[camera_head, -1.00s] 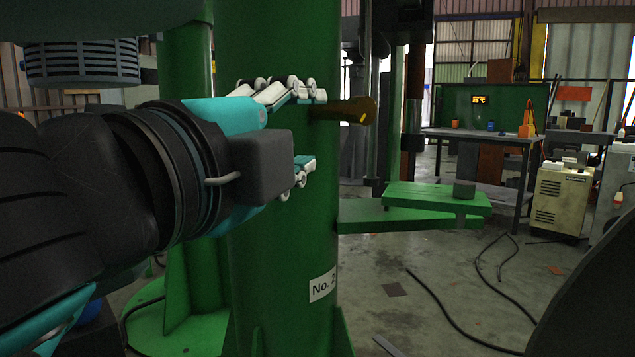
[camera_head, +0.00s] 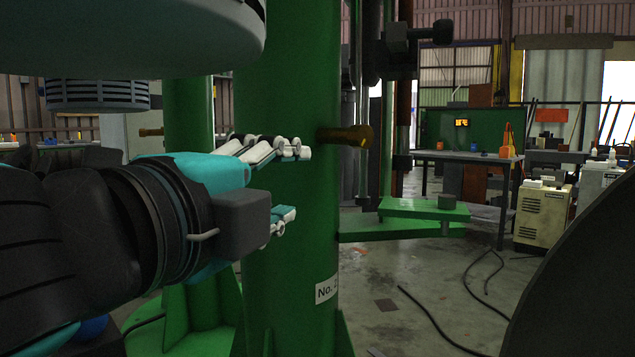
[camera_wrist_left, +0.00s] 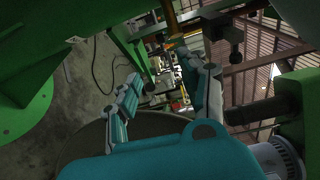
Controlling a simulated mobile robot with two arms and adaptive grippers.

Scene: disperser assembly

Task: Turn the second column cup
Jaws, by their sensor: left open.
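A tall green column (camera_head: 285,90) stands in the middle of the head view, with a white label (camera_head: 326,290) reading "No." and the rest cut off. A brass-coloured cup-like piece (camera_head: 345,135) sticks out from its right side. My left gripper (camera_head: 292,183) is open and empty, in front of the column. Its upper finger is left of and slightly below the brass piece, apart from it in the picture. The left wrist view shows the spread fingers (camera_wrist_left: 160,70) and a brass-coloured part (camera_wrist_left: 172,22) beyond them. My right gripper is not in view.
A second green column (camera_head: 188,110) stands behind at left, with another brass piece (camera_head: 151,132). A green arm or platform (camera_head: 400,225) extends right of the near column. A dark curved shape (camera_head: 580,270) fills the lower right. Cables (camera_head: 430,315) lie on open floor.

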